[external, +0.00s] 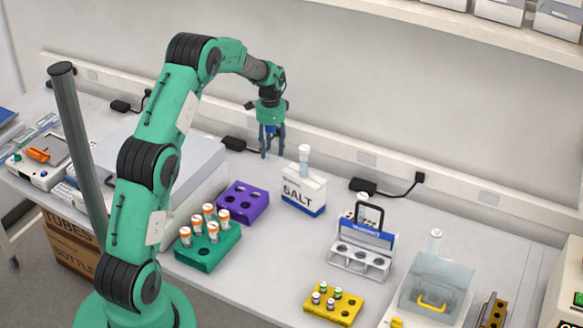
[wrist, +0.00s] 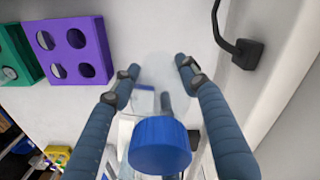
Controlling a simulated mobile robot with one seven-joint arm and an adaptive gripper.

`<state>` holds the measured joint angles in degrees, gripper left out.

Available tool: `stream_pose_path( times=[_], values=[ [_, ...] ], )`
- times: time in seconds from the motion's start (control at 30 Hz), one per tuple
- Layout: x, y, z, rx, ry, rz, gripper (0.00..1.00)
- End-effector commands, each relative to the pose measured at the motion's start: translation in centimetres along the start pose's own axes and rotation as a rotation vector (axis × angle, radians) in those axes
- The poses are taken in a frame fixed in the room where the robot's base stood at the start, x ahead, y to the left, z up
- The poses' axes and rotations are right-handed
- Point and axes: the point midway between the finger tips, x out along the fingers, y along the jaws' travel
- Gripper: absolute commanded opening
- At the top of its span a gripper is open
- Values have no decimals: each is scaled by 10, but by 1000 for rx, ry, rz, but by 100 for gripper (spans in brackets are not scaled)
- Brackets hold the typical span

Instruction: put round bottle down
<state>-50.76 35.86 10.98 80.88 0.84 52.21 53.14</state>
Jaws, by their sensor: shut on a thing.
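My gripper (external: 272,155) hangs in the air, pointing down, behind and left of the salt box. In the wrist view, my gripper (wrist: 159,68) has its two blue fingers on either side of the round bottle (wrist: 160,146). The bottle's blue cap is close to the camera, with a narrow neck beyond it. A pale, see-through area between the fingertips looks like its clear body, but its outline is faint. In the external view the fingers mostly hide the bottle, and I cannot tell its height above the bench.
The salt box (external: 303,192) stands right of my gripper, with a clear capped vessel (external: 304,160) at it. A purple rack (external: 243,201) and a green rack (external: 208,247) with orange-capped tubes stand left. A black adapter (external: 234,143) lies by the wall.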

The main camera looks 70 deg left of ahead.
Motion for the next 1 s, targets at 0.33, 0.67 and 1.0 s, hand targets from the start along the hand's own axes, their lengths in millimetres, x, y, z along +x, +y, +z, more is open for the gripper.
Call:
stream_pose_path(
  times=[0.33, 0.67, 1.0],
  values=[
    [38, 1, 0, 0, -2, 2, 18],
    [62, 1, 0, 0, 0, 1, 18],
    [67, 1, 0, 0, -1, 1, 18]
  ],
)
